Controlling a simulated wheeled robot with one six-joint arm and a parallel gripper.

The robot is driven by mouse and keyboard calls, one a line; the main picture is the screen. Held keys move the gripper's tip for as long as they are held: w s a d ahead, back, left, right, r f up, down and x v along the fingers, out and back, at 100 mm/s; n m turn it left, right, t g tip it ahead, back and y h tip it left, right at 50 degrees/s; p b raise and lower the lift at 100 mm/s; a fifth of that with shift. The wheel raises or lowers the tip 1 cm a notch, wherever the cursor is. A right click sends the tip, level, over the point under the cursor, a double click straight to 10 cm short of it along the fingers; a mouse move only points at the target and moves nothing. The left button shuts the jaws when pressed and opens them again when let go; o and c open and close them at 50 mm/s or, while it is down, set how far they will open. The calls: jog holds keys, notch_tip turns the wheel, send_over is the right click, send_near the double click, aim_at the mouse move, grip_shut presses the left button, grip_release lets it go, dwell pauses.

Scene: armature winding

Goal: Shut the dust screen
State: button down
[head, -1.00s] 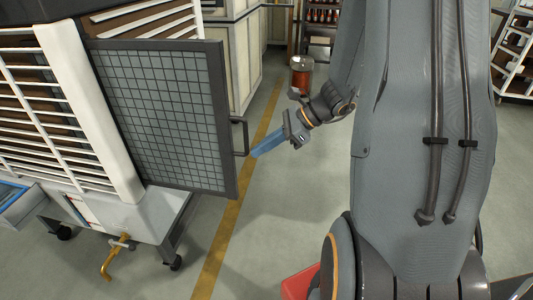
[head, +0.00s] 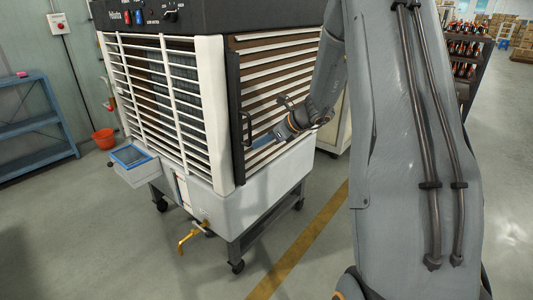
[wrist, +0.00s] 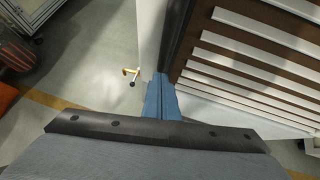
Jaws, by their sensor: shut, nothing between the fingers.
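The dust screen (head: 235,115) is a dark-framed panel at the corner of the white slatted cooler (head: 213,110). In the head view I see it nearly edge-on, standing out from the cooler's right side, whose slats (head: 282,85) are uncovered. Its dark handle (head: 246,129) sticks out to the right. My gripper (head: 256,144) is shut and empty, its blue fingers pointing left, close beside the handle. I cannot tell whether they touch it. In the wrist view, the blue fingers (wrist: 161,90) lie beside a dark upright edge, left of the slats (wrist: 250,65).
A brass tap (head: 190,236) juts from the cooler's base, and a blue-rimmed tray (head: 131,157) hangs at its left. The cooler stands on a wheeled stand (head: 262,222). A blue shelf (head: 35,115) and an orange bucket (head: 104,138) are at left. The floor in front is clear.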

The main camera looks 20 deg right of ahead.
jog(key=w, duration=0.1)
jog(key=w+a, duration=0.1)
jog(key=w, duration=0.1)
jog(key=shift+a+r, duration=0.1)
jog(key=shift+a, duration=0.25)
jog(key=shift+w+a+r, duration=0.1)
jog(key=shift+a, duration=0.05)
